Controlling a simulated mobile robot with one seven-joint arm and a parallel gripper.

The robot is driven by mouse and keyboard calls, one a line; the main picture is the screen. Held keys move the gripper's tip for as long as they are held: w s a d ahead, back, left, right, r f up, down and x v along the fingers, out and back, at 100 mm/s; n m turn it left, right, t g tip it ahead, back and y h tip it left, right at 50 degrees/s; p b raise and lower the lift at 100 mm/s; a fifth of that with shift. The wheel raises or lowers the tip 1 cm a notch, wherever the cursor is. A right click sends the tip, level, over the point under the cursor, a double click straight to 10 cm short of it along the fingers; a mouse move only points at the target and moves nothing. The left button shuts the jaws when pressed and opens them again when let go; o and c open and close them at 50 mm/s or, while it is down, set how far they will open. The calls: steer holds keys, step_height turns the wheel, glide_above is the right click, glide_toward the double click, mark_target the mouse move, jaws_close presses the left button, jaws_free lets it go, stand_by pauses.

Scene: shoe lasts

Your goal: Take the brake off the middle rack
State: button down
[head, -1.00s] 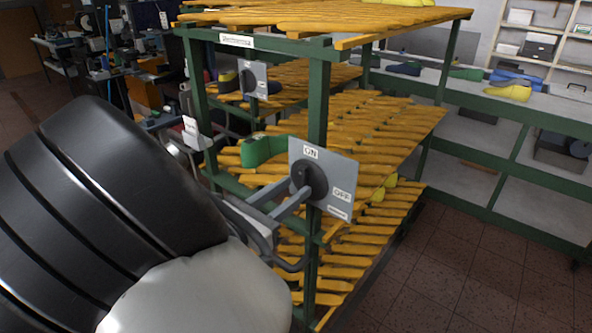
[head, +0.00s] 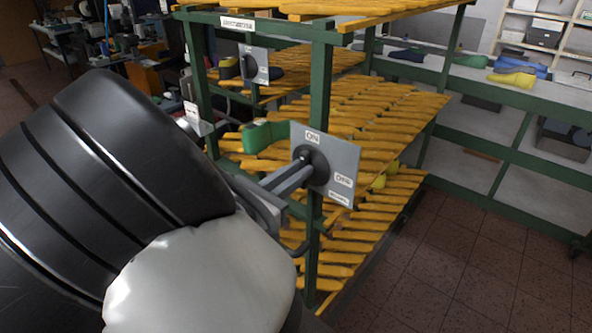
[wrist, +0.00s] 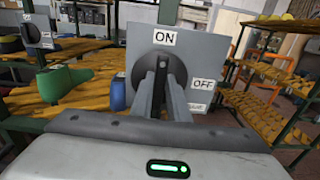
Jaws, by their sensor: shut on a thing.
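A grey brake plate (head: 343,160) is fixed to the near green post of a rack (head: 320,95). It has an ON label at the top and an OFF label at the right; a smaller label below is unreadable. A round black switch (head: 318,162) sits on it and also shows in the wrist view (wrist: 143,68). My gripper (head: 298,172) is shut on the switch's black bar (wrist: 158,100), with one finger on each side in the wrist view. The bar appears roughly upright, towards ON. The fingers hide part of the switch.
Another switch plate (head: 254,65) is farther back. A grey shelf unit (head: 510,125) stands right. Tiled floor (head: 450,270) is clear at lower right.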

steer(key=m+b, duration=0.4)
steer(key=m, duration=0.1)
steer(key=f+m+b, duration=0.1)
steer(key=m+b, duration=0.3)
steer(key=m, duration=0.1)
steer(key=m+b, duration=0.4)
steer(key=m, duration=0.1)
steer(key=shift+s+d+f+b, duration=0.2)
steer(key=shift+s+d+b, duration=0.1)
steer(key=shift+s+d, duration=0.1)
steer(key=m+b, duration=0.2)
steer(key=shift+r+m+b, duration=0.1)
steer(key=shift+m+b, duration=0.2)
steer(key=shift+b, duration=0.1)
steer(key=shift+r, duration=0.1)
steer(key=c, duration=1.7)
jaws_free()
